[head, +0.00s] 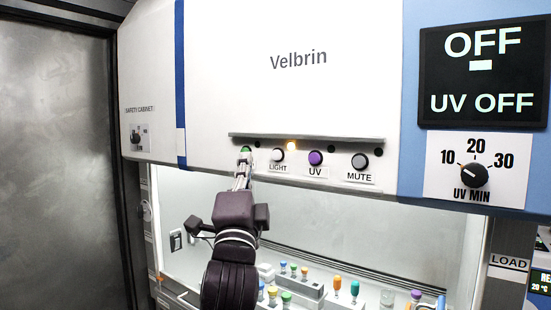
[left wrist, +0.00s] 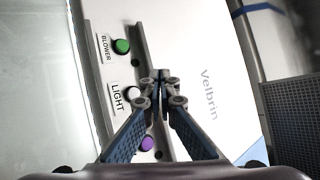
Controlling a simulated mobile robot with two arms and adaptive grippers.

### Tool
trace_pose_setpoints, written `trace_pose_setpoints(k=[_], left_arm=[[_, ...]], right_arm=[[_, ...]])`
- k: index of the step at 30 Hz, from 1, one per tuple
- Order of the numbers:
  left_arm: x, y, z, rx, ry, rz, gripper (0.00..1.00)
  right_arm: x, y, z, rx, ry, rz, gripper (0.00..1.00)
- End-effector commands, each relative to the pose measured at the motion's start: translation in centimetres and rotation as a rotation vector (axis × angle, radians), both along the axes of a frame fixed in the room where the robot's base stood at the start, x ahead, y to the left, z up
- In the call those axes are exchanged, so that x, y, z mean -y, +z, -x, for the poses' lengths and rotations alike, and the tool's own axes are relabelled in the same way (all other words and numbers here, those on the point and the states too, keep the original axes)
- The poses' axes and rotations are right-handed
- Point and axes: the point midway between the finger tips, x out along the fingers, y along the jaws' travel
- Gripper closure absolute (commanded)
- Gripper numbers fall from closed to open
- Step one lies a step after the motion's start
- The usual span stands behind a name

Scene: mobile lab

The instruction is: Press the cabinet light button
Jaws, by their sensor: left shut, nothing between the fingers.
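The white LIGHT button (head: 278,155) sits on the cabinet's front strip, with its label below it. It also shows in the left wrist view (left wrist: 132,93), just left of my fingertips. My left gripper (head: 244,158) is shut and empty, its fingers pointing up at the strip. In the head view its tips overlap the green BLOWER button (head: 245,149) and hide its label. In the left wrist view the green button is clear of the fingers. I cannot tell whether the tips touch the panel. My right gripper is not in view.
The purple UV button (head: 315,158) and grey MUTE button (head: 360,161) sit right of LIGHT. The display (head: 484,66) reads OFF and UV OFF. Below, several coloured-cap tubes (head: 337,284) stand inside the cabinet.

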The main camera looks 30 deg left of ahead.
Motion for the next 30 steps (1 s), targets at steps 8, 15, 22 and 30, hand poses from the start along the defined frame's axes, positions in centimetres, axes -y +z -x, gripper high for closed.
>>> trace_pose_setpoints(k=[8, 15, 22, 30], left_arm=[[0.4, -0.2, -4.1, 0.000, -0.003, 0.001, 1.00], [0.6, 0.0, -6.4, -0.001, -0.001, 0.000, 1.00], [0.7, 0.0, -6.9, 0.001, -0.003, -0.001, 1.00], [0.7, 0.0, -6.9, 0.001, -0.002, -0.001, 1.00]], right_arm=[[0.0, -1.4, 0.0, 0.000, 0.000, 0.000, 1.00], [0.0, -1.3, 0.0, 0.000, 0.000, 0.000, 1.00], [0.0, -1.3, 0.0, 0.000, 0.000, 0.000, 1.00], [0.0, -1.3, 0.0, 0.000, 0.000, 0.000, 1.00]])
